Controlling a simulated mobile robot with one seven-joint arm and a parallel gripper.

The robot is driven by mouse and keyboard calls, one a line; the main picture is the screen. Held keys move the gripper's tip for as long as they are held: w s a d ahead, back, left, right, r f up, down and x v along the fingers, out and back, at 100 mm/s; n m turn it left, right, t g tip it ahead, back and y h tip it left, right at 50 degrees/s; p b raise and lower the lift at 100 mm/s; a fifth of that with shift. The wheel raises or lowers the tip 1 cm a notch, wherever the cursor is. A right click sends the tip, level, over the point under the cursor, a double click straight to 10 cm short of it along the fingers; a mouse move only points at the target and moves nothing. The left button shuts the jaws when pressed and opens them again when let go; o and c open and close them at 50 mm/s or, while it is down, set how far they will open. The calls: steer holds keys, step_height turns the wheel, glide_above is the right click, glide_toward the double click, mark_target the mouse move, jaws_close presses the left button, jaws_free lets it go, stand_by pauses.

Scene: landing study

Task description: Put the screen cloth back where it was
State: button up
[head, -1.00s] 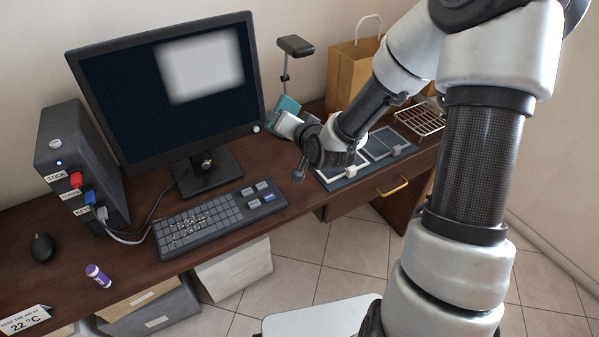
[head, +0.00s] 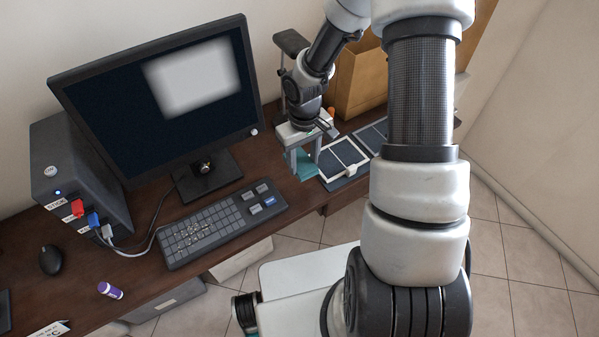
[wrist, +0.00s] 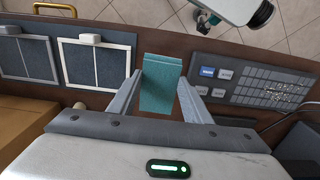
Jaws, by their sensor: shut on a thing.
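The screen cloth (head: 307,180) is a teal piece hanging between the fingers of my gripper (head: 305,163). My gripper points down over the desk, right of the keyboard. In the wrist view the teal cloth (wrist: 160,90) lies between the two grey fingers of my gripper (wrist: 160,84), which are shut on it. I cannot tell whether the cloth's lower edge touches the desk. The monitor (head: 160,95) stands to the left, with a pale blurred patch on its dark screen.
A dark tray with white-framed sections (head: 341,162) lies right of the cloth, close by. The keyboard (head: 218,224) is left of it. A brown paper bag (head: 360,82) and a dark-topped stand (head: 290,42) are behind.

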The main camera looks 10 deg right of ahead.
steer(key=f, duration=0.5)
steer(key=shift+s+b, duration=0.25)
steer(key=shift+b, duration=0.05)
steer(key=shift+f, duration=2.2)
steer(key=o, duration=1.1)
steer(key=shift+o, duration=0.2)
steer(key=shift+r, duration=0.15)
